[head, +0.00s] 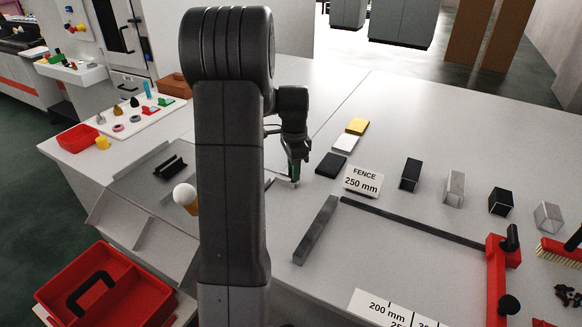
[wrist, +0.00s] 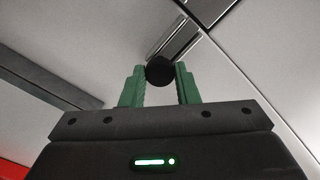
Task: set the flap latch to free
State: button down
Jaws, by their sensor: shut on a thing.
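My gripper (head: 294,178) points down at the grey bench top, at the right of my arm in the head view. In the wrist view its two green fingers (wrist: 160,84) are closed around a round black knob (wrist: 159,69), which I take to be the flap latch's knob. A metal slotted strip (wrist: 180,38) lies beside the knob. In the head view my arm covers part of this area, so the latch's setting cannot be read. A clear flap panel (head: 137,190) with a black handle (head: 170,167) is left of my arm.
A grey bar (head: 317,231) lies right of my gripper, near the "FENCE 250 mm" label (head: 363,181). Black, white and yellow tiles (head: 344,143) are behind. A red clamp (head: 497,280) stands at the right. A red tote (head: 105,290) is at the lower left.

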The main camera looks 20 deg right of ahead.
jog(key=c, duration=1.1)
grip_release()
jog(key=shift+s, duration=0.1)
notch_tip(320, 180, up, 14)
jog(key=shift+f, duration=0.2)
jog(key=f, duration=1.3)
jog(key=shift+w+a+f, duration=0.25)
jog(key=shift+w+f, duration=0.1)
jog(key=shift+w, duration=0.05)
jog(key=shift+r, duration=0.45)
